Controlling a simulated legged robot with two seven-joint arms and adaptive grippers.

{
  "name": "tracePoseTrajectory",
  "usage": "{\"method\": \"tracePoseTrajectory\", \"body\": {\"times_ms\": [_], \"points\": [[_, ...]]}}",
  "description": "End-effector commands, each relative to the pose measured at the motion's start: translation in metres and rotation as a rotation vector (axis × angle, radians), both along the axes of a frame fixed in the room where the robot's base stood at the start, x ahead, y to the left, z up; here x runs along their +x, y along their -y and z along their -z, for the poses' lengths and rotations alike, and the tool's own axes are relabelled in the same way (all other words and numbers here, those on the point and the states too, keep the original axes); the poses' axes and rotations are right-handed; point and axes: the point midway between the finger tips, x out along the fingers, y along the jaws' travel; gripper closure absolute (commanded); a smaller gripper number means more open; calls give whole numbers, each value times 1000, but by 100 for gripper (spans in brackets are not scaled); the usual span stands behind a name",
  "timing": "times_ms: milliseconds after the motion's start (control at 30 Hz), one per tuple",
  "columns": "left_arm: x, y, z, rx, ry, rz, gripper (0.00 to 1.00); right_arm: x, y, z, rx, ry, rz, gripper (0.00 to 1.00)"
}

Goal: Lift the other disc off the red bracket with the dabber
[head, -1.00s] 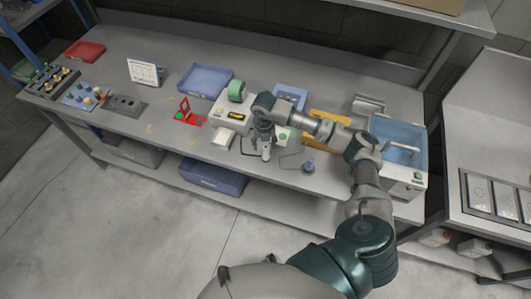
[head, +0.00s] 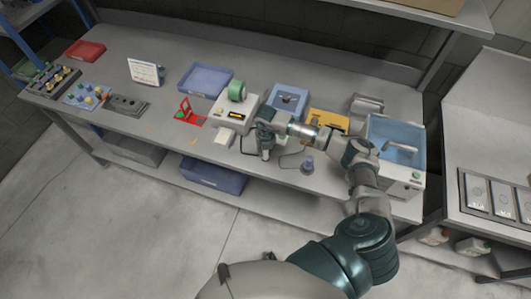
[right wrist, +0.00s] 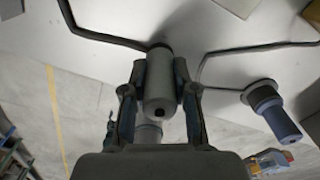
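A blue-handled piece with a dark collar (head: 308,165) stands to the right, also in the right wrist view (right wrist: 280,115). My left gripper is not in view.
Blue trays (head: 205,80), a yellow box (head: 328,121) and a blue basin (head: 398,140) are around. Thin dark rods (right wrist: 90,33) lie near the gripper. A white block (head: 224,137) lies left of it.

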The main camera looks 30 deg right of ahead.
Motion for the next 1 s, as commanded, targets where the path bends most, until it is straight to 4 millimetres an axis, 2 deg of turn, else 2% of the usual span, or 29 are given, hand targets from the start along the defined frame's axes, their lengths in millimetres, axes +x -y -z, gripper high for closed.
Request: {"method": "tracePoseTrajectory", "body": {"times_ms": [367, 667, 867, 1000], "points": [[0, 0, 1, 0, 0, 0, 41, 0, 1, -3, 0, 1, 1, 100], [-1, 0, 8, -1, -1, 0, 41, 1, 1, -34, -1, 4, 0, 100], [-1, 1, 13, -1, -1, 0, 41, -39, -14, -38, -1, 0, -5, 100], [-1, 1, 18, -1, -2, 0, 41, -76, -29, -41, 0, 0, -5, 100]]}}
